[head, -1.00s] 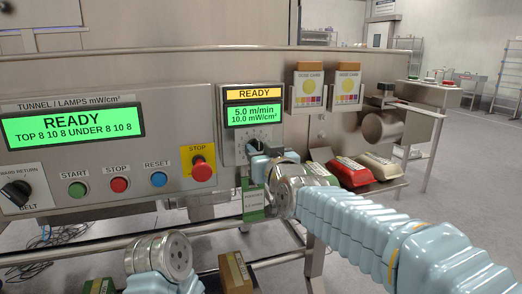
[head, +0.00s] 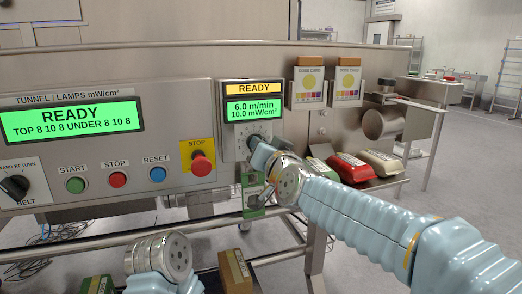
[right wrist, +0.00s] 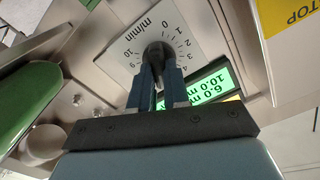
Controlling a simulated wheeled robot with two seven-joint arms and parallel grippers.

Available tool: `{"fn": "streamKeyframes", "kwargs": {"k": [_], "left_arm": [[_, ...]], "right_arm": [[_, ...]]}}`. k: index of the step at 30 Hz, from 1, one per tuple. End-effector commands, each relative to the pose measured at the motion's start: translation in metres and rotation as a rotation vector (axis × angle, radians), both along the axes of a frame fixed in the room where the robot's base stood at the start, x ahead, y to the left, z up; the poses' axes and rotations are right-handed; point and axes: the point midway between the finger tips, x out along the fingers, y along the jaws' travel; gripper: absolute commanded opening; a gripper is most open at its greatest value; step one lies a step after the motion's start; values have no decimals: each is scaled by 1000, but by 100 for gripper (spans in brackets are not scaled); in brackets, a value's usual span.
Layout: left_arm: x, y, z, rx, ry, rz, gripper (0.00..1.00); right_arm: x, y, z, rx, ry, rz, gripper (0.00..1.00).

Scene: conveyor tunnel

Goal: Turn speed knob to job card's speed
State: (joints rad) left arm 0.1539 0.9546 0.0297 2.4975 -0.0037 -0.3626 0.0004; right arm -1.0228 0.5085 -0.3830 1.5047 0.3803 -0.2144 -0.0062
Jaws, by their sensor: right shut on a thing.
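The small panel carries a dial plate (right wrist: 185,28) marked m/min, with a dark speed knob (right wrist: 155,50) at its centre. My right gripper (right wrist: 156,75) is shut on the knob, one finger on each side; in the head view the gripper (head: 259,152) hides most of the knob. The small display (head: 253,110) above reads READY, 6.0 m/min and 10.0 mW/cm². I cannot pick out a job card with a readable speed. Part of my left arm shows at the bottom of the head view, but its fingers do not.
A red stop button (head: 201,163) sits left of the dial, with start, stop and reset buttons further left. Two dose card holders (head: 306,92) hang at right. Red and white packs (head: 350,167) lie on a shelf behind my right arm. Boxes (head: 235,271) stand below.

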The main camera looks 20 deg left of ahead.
Motion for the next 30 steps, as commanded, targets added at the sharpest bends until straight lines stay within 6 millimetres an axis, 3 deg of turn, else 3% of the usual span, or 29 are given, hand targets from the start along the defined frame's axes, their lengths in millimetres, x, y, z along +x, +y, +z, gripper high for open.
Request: {"fn": "streamKeyframes", "kwargs": {"k": [8,9,13,23,30], "left_arm": [[0,0,0,0,0,0,43],[0,0,0,0,0,0,43],[0,0,0,0,0,0,43],[0,0,0,0,0,0,43],[0,0,-4,0,-1,1,43]], "right_arm": [[0,0,0,13,11,0,0],[0,0,0,13,11,0,22],[0,0,0,13,10,0,42],[-3,-2,0,12,8,0,42],[-39,-26,1,15,8,1,42]]}}
